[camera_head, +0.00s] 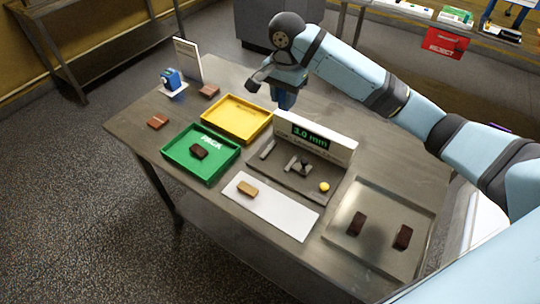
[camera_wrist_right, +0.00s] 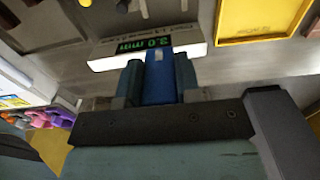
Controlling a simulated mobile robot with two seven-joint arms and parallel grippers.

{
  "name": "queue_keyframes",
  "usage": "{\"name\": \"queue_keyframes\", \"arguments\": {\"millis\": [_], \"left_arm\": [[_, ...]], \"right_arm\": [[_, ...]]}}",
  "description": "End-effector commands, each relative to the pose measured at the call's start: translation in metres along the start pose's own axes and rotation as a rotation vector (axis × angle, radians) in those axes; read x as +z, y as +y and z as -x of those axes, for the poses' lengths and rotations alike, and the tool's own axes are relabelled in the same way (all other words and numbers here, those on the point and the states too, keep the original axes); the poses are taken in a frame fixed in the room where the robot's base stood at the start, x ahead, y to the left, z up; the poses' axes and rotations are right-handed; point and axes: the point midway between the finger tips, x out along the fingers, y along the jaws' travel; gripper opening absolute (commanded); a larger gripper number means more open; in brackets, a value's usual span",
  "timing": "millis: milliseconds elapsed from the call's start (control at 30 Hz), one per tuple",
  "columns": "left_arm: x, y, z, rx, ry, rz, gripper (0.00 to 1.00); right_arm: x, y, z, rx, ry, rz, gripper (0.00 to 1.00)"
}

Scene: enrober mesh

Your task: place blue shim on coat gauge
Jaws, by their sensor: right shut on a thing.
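The coat gauge (camera_head: 318,147) stands near the middle of the table, with a green display reading 3.0 mm on its white upright panel. A dark base with small metal parts and a yellow button lies in front of the panel. My right gripper (camera_head: 285,98) is behind the gauge, pointing down, apart from it. In the right wrist view my right gripper (camera_wrist_right: 160,85) is shut on the blue shim (camera_wrist_right: 160,75), which sits between the two fingers. The gauge panel (camera_wrist_right: 185,40) shows beyond it. My left gripper is not in view.
A green tray (camera_head: 168,150) with a dark piece and an empty yellow tray (camera_head: 264,128) stand left of the gauge. A white mat (camera_head: 275,212) with a tan piece lies in front. A metal tray (camera_head: 350,192) with two dark pieces is at right. A blue device (camera_head: 171,77) stands far left.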

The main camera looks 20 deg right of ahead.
Motion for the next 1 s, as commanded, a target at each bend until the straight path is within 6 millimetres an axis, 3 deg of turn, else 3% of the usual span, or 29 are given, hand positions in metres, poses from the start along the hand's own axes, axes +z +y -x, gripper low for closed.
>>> {"name": "queue_keyframes", "arguments": {"millis": [167, 700, 1000], "left_arm": [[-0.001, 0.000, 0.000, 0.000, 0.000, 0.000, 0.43], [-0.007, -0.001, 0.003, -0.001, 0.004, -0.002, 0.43], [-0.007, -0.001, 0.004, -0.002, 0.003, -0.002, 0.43]], "right_arm": [[-0.005, 0.001, -0.011, 0.003, -0.001, -0.013, 0.09], [-0.005, 0.002, -0.141, 0.003, 0.000, -0.011, 0.09], [-0.005, 0.001, -0.167, 0.002, 0.001, -0.012, 0.09]]}}
